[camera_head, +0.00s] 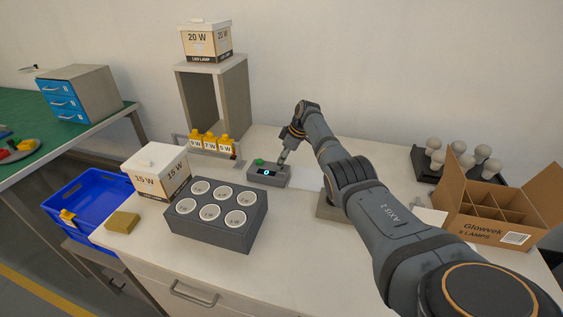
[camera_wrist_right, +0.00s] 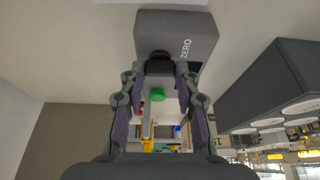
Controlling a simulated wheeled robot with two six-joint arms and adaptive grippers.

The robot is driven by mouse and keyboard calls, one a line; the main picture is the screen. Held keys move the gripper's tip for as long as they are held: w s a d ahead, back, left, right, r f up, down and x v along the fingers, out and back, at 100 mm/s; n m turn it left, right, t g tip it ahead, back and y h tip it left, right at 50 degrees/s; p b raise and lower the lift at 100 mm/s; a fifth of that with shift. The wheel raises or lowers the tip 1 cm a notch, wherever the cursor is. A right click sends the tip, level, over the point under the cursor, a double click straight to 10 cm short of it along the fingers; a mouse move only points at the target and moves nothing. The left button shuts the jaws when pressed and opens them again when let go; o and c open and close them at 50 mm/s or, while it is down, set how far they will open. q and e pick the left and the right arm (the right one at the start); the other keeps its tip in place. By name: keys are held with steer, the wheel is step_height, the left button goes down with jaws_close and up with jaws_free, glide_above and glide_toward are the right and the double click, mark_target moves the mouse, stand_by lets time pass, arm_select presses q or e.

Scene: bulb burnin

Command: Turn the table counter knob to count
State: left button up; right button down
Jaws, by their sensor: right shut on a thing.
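The table counter (camera_head: 268,177) is a small grey box on the white bench, with a lit display and a green button (camera_head: 259,162) on top. My right gripper (camera_head: 282,160) reaches down to its right end. In the right wrist view the counter (camera_wrist_right: 200,30) bears the word ZERO, and its dark knob (camera_wrist_right: 160,65) sits between the fingertips of my right gripper, which is shut on it. The green button also shows there (camera_wrist_right: 157,95). The knob is hidden by the gripper in the head view, and its setting cannot be read. My left gripper is not in view.
A grey block with round sockets (camera_head: 212,235) stands in front of the counter. A rack with yellow tags (camera_head: 208,152) is behind left. The 15 W box (camera_head: 150,165) is left. At right are an open Gloweek carton (camera_head: 485,230) and a dark tray with bulbs (camera_head: 428,172).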

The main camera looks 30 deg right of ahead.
steer(key=c, duration=1)
jaws_free()
steer(key=shift+o, duration=0.2)
steer(key=shift+r, duration=0.1)
steer(key=v, duration=1.1)
steer(key=shift+r, duration=0.35)
steer(key=shift+s+d+r, duration=0.1)
steer(key=shift+d, duration=0.05)
